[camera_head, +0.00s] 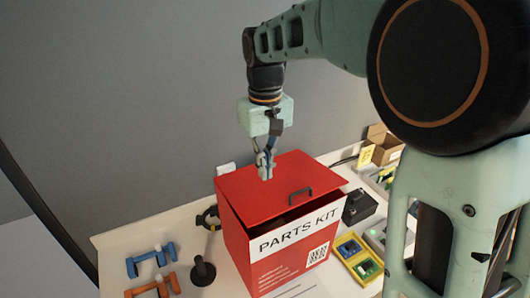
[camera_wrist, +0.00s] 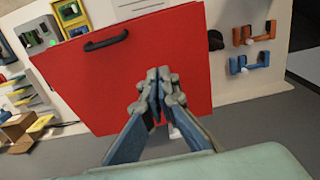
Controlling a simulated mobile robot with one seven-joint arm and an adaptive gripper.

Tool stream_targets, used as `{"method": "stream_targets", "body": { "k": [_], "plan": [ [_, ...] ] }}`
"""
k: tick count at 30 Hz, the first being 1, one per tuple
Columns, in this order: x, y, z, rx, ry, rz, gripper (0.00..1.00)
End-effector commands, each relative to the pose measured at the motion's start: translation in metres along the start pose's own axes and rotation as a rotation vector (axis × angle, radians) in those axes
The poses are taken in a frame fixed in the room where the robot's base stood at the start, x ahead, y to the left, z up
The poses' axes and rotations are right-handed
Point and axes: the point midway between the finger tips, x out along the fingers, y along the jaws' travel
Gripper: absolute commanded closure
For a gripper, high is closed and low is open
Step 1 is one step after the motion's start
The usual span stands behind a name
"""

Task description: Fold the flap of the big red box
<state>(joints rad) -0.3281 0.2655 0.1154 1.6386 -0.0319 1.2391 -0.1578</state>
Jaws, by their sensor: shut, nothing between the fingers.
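The big red box (camera_head: 264,252) stands on the table with "PARTS KIT" on its front. Its red flap (camera_head: 248,185) lies over the top, tilted, with a dark gap showing beneath it along the front edge. A black handle (camera_head: 299,195) sits on the flap near the front right. My gripper (camera_head: 265,174) is shut and empty over the rear middle of the flap; whether it touches cannot be told. In the wrist view the gripper (camera_wrist: 157,82) shows in front of the flap (camera_wrist: 180,65), with the black handle (camera_wrist: 106,40) at upper left.
Blue (camera_head: 150,259) and orange (camera_head: 152,286) brackets and a black stand (camera_head: 203,270) lie left of the box. A black block (camera_head: 359,206), a yellow tray (camera_head: 357,258) and an open carton (camera_head: 383,143) are to the right. A grey wall rises behind.

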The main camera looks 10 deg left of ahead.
Motion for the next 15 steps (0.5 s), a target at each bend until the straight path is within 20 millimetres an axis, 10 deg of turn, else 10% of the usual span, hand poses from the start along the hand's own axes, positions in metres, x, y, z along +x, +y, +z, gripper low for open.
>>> {"method": "stream_targets", "body": {
  "k": [15],
  "plan": [
    [0.090, 0.000, 0.004, 0.000, 0.000, 0.000, 1.00]
  ]
}}
